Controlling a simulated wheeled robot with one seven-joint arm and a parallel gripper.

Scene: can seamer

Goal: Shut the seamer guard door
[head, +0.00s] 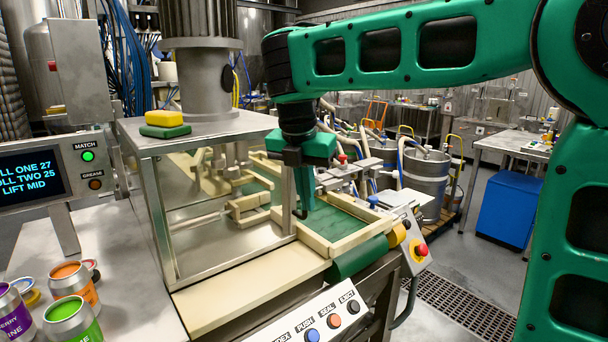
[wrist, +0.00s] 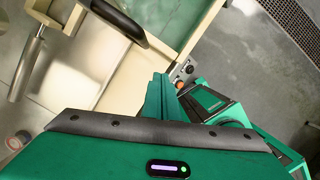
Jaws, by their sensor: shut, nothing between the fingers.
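The seamer guard door (head: 225,218) is a clear panel in a thin metal frame on the near side of the seamer cabinet. It stands close along that face; I cannot tell whether a gap is left at its right edge. My gripper (head: 306,203) is shut and empty, pointing down at the door's right edge. A black handle (wrist: 120,18) shows in the wrist view, ahead of the green fingers (wrist: 160,97). In the head view the fingers hide most of the handle, so I cannot tell whether they touch it.
A cream-framed green conveyor (head: 345,238) lies right of the gripper. A button panel (head: 325,322) is in front, with a red stop button (head: 422,250) at right. Open cans (head: 75,283) and a screen (head: 32,180) are at left. Sponges (head: 165,124) lie on the cabinet top.

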